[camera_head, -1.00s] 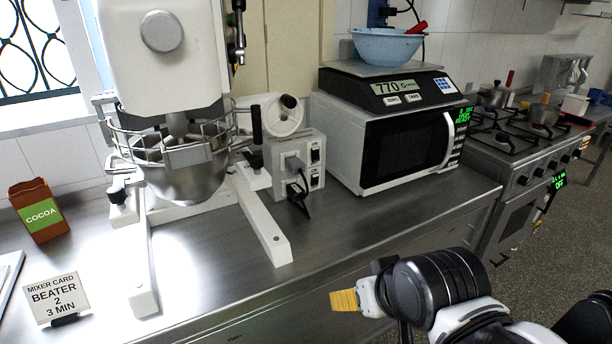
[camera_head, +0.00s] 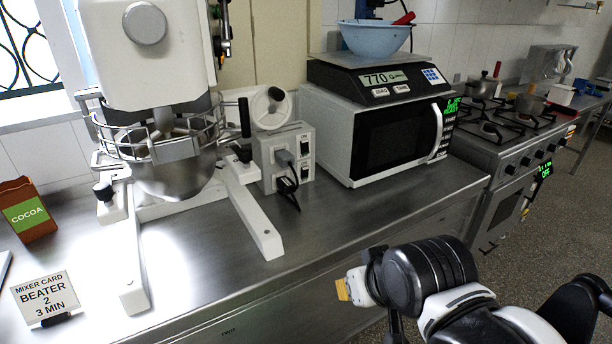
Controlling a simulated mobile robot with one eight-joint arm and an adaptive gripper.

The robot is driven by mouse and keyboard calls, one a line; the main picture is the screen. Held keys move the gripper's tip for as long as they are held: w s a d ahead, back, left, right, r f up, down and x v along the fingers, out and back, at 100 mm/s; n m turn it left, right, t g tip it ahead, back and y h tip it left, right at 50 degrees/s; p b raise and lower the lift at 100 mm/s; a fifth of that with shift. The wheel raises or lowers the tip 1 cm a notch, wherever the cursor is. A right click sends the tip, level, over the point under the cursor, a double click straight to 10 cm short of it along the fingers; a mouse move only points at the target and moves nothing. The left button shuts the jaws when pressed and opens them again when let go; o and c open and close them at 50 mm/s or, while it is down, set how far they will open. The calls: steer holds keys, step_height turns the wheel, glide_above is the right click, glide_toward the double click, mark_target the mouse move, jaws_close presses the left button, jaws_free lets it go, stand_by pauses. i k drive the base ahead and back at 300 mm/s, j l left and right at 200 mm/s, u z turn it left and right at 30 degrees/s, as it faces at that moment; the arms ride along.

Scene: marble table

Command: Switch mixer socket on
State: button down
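The mixer socket (camera_head: 267,161) is a pale box on the steel counter, between the mixer and the microwave. Its front carries two dark rocker switches (camera_head: 305,149), one above the other, with a grey plug and a black plug and cord beside them. The switch positions are too small to tell. The white stand mixer (camera_head: 150,60) with its caged steel bowl (camera_head: 172,178) stands to the left. My gripper (camera_head: 343,290) is in front of the counter edge, lower right of the socket and well apart from it. Only its yellow tip shows, so its opening cannot be told.
A microwave (camera_head: 385,135) with a scale (camera_head: 380,78) and blue bowl (camera_head: 373,38) on it stands right of the socket. The mixer's leg (camera_head: 255,222) extends forward at left. A mixer card (camera_head: 45,298) and cocoa box (camera_head: 27,212) are far left. The counter before the microwave is clear.

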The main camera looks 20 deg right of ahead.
mark_target(305, 171)
steer(key=i+z, duration=0.1)
steer(key=z, duration=0.3)
steer(key=i+l+z, duration=0.1)
steer(key=z, duration=0.25)
steer(key=i+z, duration=0.15)
steer(key=z, duration=0.25)
